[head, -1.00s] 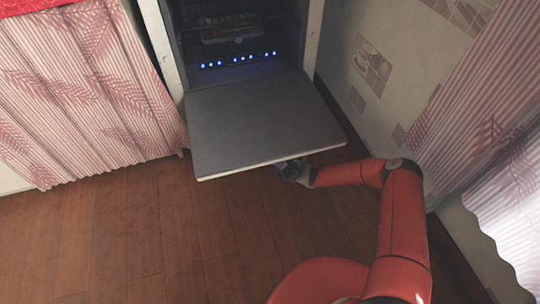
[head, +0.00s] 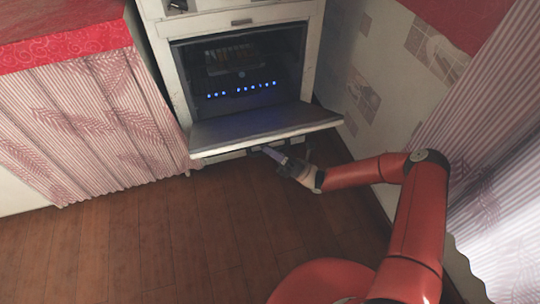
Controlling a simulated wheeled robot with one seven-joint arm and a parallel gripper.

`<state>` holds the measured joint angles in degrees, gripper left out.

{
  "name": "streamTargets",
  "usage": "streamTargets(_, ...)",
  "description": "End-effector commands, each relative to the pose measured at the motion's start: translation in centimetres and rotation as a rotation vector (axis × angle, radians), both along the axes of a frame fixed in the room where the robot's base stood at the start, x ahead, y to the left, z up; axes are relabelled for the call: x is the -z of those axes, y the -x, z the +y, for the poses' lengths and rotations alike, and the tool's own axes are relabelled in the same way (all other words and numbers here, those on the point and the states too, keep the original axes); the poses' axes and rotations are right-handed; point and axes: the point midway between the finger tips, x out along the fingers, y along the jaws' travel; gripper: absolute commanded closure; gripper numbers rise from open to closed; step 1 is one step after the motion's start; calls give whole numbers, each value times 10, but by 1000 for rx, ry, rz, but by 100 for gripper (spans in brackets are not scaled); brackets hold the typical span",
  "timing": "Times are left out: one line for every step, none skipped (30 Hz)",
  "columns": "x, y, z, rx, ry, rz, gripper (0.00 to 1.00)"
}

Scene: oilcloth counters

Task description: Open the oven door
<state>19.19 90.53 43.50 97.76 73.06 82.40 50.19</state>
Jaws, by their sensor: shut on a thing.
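The oven (head: 180,90) is a white unit with a dark cavity and a row of small blue lights inside. Its door (head: 262,127) is folded down, roughly level, with the inner face up and the cavity exposed. My gripper (head: 267,152) reaches in from the right, just below the door's front edge. It is shut on the door's dark handle (head: 293,142), which shows only partly under the edge. The fingertips are small and partly shaded.
A counter with a red cloth top (head: 65,40) and a pink leaf-patterned curtain (head: 80,135) stands left of the oven. A tiled wall (head: 365,90) and another curtain (head: 480,140) lie to the right. The wooden floor (head: 170,240) in front is clear.

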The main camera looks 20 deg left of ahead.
Motion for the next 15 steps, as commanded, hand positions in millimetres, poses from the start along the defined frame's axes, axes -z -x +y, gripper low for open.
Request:
streamTargets(-13,-2,1,2,-2,-4,100)
streamTargets(-17,-3,1,1,-3,-3,100)
streamTargets(-21,-4,2,1,-3,-3,100)
streamTargets(-25,-5,3,1,-4,-4,100)
streamTargets(-28,-6,3,1,-4,-4,100)
streamTargets(-31,-8,4,1,-4,-5,100)
streamTargets(-34,-9,5,2,-3,-5,100)
streamTargets(-35,-9,5,2,-3,-5,100)
streamTargets(-38,-11,6,2,-3,-5,100)
streamTargets(-39,-11,6,2,-2,-4,100)
streamTargets(-40,-12,7,2,-2,-4,100)
streamTargets(-41,-13,7,2,-2,-4,100)
streamTargets(-42,-13,7,2,-2,-4,100)
streamTargets(-43,-13,7,3,-2,-4,100)
streamTargets(-43,-14,8,3,-2,-4,100)
